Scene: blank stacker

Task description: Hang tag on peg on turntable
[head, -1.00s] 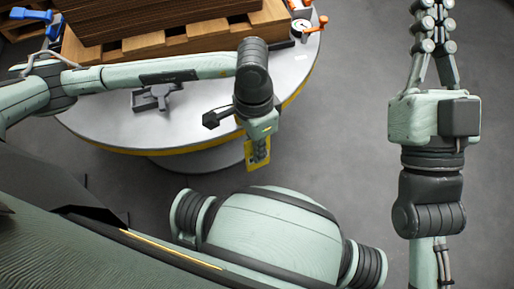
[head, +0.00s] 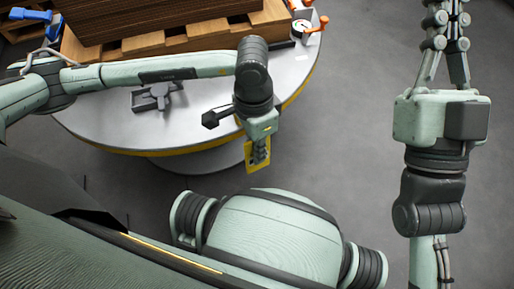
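The round turntable (head: 215,112) has a pale grey top and a yellow rim, and it stands at the upper left. My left gripper (head: 260,150) points down just off its front right edge. It is shut on a flat yellow tag (head: 250,158), which hangs upright beyond the rim with the fingers covering part of it. My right gripper (head: 447,22) is at the top right, away from the turntable. Its fingertips run out of the frame, and no object shows between the fingers. I cannot make out a peg clearly.
A wooden pallet (head: 190,40) with a brown stack (head: 140,18) covers the back of the turntable. A dark grey fixture (head: 153,97) lies on its front part. A dial gauge (head: 301,27) and orange handles (head: 317,25) stand at the right edge. Bare grey floor lies between the arms.

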